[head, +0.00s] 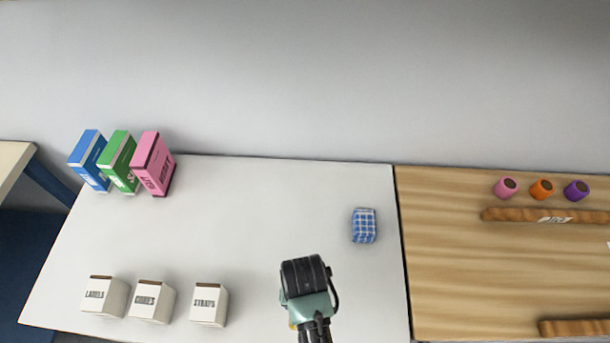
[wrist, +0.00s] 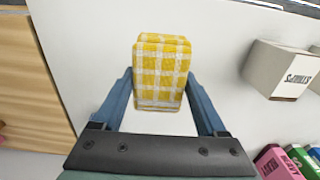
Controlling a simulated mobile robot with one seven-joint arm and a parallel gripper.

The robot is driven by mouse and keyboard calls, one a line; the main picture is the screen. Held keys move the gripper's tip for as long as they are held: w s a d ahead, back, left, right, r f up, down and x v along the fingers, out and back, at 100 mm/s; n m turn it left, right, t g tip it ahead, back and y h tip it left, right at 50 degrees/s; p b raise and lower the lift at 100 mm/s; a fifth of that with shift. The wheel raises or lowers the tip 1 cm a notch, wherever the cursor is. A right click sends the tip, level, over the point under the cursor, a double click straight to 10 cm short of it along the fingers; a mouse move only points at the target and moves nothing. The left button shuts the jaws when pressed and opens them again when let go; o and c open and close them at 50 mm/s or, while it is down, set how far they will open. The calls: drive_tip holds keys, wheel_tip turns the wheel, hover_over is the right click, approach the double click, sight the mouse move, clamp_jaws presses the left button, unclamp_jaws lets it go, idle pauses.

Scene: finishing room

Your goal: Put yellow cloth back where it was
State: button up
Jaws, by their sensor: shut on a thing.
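The yellow and white checked cloth (wrist: 160,72), a folded block, is between the two blue fingers of my gripper (wrist: 159,85) in the wrist view. The gripper is shut on it, with a finger at each side. In the head view my gripper (head: 306,292) is over the front part of the white table (head: 250,210), right of the STRAPS box. Only a sliver of yellow shows there under the gripper; the rest of the cloth is hidden. I cannot tell its exact height above the table.
A blue checked cloth (head: 363,226) lies right of centre. White boxes marked LABELS (head: 104,296), one with unclear lettering (head: 151,301) and STRAPS (head: 208,304) stand front left. Blue, green and pink boxes (head: 153,164) stand back left. A wooden surface (head: 450,260) adjoins at right. The table's middle is clear.

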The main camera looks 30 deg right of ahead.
wheel_tip(320, 180, down, 10)
drive_tip(key=shift+s+r, duration=0.15)
drive_tip(key=o, duration=1.1)
wheel_tip(320, 180, up, 12)
idle(0.6)
